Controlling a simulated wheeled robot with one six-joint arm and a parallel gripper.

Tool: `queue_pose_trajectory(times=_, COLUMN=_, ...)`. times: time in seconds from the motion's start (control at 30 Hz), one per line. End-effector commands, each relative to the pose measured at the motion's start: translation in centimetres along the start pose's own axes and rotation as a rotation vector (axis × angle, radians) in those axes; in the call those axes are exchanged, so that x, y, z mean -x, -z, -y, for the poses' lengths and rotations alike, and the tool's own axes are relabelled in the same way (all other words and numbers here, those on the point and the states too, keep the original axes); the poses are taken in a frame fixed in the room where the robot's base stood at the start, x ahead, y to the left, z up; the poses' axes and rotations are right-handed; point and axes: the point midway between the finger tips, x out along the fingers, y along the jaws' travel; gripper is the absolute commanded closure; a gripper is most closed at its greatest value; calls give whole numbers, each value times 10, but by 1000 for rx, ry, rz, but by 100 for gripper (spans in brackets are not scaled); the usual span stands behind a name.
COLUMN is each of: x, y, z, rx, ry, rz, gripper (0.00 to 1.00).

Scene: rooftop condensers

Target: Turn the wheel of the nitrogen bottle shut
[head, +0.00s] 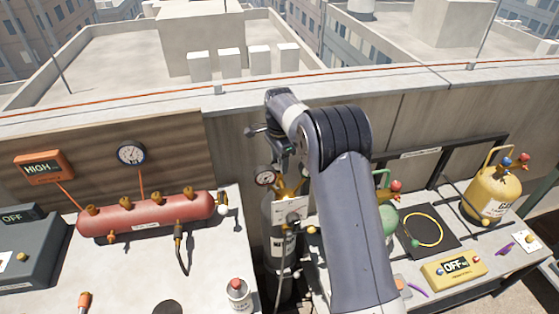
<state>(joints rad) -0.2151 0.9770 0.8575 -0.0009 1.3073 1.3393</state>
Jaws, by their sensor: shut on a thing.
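The nitrogen bottle (279,258) is a dark upright cylinder between the two worktops, partly covered by my arm. Brass valve parts (289,188), a round gauge (265,178) and a pale label (290,209) show at its top. My gripper (283,163) points down right over the bottle's valve. It is shut on the wheel there, though the wheel itself is mostly hidden by the gripper and arm, so its turned position cannot be told.
A red manifold (146,216) with brass fittings lies on the left worktop, near a small spray can (238,293). On the right worktop stand a green bottle (388,212), a yellow cylinder (491,192) and a yellow box reading OFF (453,268). A wall runs behind.

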Motion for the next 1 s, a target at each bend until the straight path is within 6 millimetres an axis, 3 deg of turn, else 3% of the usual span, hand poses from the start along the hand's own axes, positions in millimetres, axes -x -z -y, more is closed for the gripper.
queue_pose_trajectory(times=0.17, x=1, y=0, z=1, rx=-3, ry=3, rz=1, gripper=77)
queue_pose_trajectory(times=0.2, x=1, y=0, z=1, rx=-3, ry=3, rz=1, gripper=51)
queue_pose_trajectory(times=0.43, x=0, y=0, z=0, rx=-1, ry=1, rz=1, gripper=33)
queue_pose_trajectory(times=0.77, x=6, y=0, z=1, rx=-1, ry=3, rz=0, gripper=33)
queue_pose_trajectory(times=1.0, x=48, y=0, z=1, rx=-1, ry=7, rz=-1, gripper=33)
